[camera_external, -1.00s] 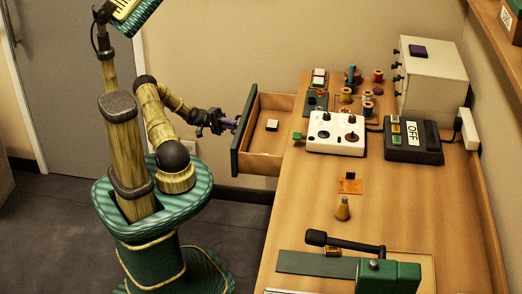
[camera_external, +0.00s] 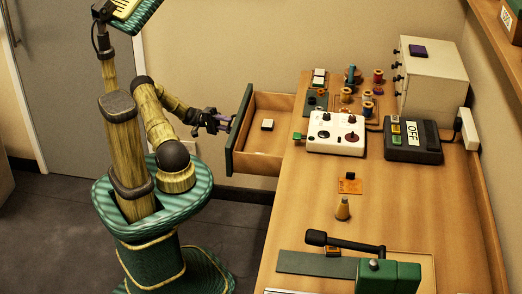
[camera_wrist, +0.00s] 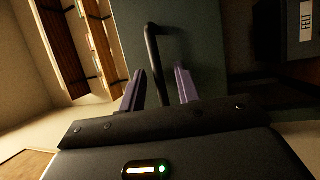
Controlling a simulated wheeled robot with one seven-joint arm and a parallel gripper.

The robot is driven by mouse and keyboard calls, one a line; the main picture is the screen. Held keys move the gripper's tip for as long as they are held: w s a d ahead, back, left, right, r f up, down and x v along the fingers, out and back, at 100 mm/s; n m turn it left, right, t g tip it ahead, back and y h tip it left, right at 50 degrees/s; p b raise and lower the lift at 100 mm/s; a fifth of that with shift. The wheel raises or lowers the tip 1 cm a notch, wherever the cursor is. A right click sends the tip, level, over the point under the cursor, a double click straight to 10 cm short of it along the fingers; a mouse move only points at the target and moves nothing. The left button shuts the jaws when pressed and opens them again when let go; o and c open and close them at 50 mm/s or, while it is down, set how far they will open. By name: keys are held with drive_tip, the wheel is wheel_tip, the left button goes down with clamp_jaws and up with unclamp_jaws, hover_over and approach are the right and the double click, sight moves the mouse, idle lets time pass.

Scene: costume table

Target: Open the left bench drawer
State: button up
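The left bench drawer (camera_external: 257,162) stands pulled out from the bench's left side, its inside showing. Its dark green front (camera_external: 238,133) faces left and fills the middle of the wrist view (camera_wrist: 205,55). A black bar handle (camera_wrist: 152,50) stands out from that front. My gripper (camera_external: 226,121) is at the drawer front. In the wrist view my gripper's purple fingers (camera_wrist: 160,82) are spread, one on each side of the handle's long bar, with gaps showing between bar and fingers. Where the bar's lower end meets my gripper is hidden.
A small white block (camera_external: 267,124) lies in the drawer. The bench top (camera_external: 300,215) holds a white control box (camera_external: 337,145), a dark box marked OFF (camera_external: 412,153), spools and a green clamp-like tool (camera_external: 388,277).

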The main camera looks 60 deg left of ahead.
drive_tip(key=shift+a, duration=0.1)
drive_tip(key=b+v, duration=0.1)
drive_tip(key=v, duration=1.6)
drive_tip(key=shift+s, duration=0.15)
